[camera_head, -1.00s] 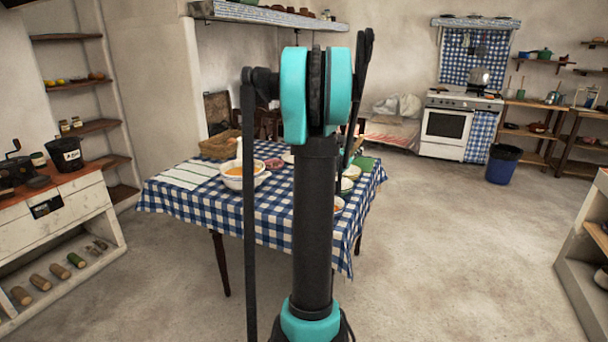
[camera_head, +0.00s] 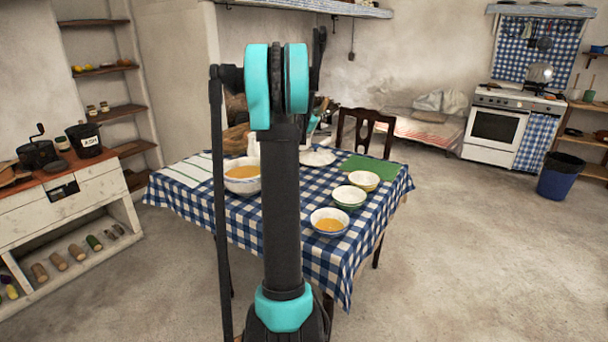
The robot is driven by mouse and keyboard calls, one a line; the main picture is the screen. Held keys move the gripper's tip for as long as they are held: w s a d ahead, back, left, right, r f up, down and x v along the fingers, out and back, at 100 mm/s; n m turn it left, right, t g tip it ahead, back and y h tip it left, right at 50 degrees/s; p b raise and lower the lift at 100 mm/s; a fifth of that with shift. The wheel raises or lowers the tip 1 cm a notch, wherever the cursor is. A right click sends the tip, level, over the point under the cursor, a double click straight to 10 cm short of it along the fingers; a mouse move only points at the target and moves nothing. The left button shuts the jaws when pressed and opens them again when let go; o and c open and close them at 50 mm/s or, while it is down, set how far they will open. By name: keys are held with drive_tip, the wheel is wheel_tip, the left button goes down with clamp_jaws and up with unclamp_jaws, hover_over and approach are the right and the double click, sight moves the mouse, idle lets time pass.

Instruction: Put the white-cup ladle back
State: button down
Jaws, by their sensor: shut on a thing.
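I cannot make out the white-cup ladle with certainty. My gripper's fingers and anything in them are hidden behind my upright arm, which covers the middle of the view. Only a small part of my far arm shows just right of the column, over the back of the table. A large white bowl (camera_head: 243,186) of orange soup stands on the table left of my arm. A white upright thing shows behind that bowl, partly covered by my arm; I cannot tell what it is.
The table's checked cloth (camera_head: 335,262) bears a soup-filled bowl (camera_head: 330,222), a green-rimmed bowl (camera_head: 349,197), a yellow-rimmed bowl (camera_head: 363,180) and a green mat (camera_head: 376,167). A dark chair (camera_head: 366,125) stands behind. Floor right of the table is clear up to the blue bin (camera_head: 560,178).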

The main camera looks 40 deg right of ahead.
wheel_tip(320, 180, down, 19)
idle(0.5)
drive_tip(key=shift+f, duration=0.15)
drive_tip(key=c, duration=1.5)
unclamp_jaws()
